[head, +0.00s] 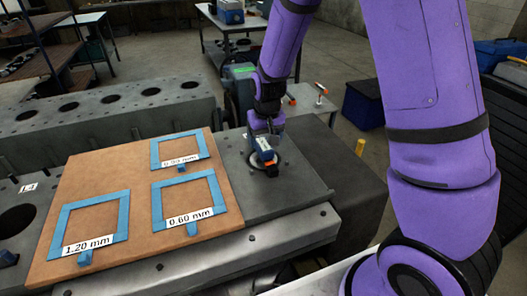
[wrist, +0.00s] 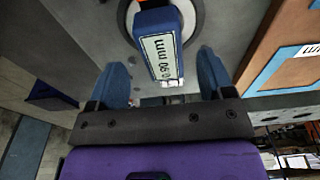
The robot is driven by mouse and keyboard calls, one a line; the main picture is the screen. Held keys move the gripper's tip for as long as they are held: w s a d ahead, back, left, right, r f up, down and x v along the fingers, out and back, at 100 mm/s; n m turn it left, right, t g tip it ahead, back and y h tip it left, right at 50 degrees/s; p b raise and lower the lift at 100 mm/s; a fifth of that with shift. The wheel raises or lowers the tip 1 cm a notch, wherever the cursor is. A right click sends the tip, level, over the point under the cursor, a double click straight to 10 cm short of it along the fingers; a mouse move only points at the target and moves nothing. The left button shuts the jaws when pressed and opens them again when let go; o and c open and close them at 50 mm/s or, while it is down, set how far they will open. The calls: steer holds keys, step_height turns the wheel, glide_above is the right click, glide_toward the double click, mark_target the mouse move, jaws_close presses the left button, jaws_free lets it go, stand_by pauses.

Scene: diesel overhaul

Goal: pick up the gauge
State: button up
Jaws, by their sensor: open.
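The gauge (wrist: 158,25) is a blue block with a white label that seems to read 0.90 mm, upside down in the wrist view. In the head view the gauge (head: 264,155) is by a round fitting on the grey metal plate, just under my gripper (head: 264,130). In the wrist view my gripper (wrist: 161,60) is open, with one blue finger on each side of the gauge's near end. I see gaps between the fingers and the gauge.
A brown board (head: 120,181) left of the gauge has several blue-taped frames, labelled 1.20 mm, 0.60 mm and one hard to read. All frames are empty. The engine block (head: 100,105) with round holes lies behind.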

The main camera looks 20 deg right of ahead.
mark_target(264, 144)
steer(key=shift+w+a+f, duration=0.1)
steer(key=shift+w+f, duration=0.1)
steer(key=shift+f, duration=1.15)
steer(key=shift+w+f, duration=0.2)
steer(key=shift+f, duration=1.15)
steer(key=c, duration=1.2)
steer(key=shift+c, duration=0.6)
steer(key=shift+r, duration=0.15)
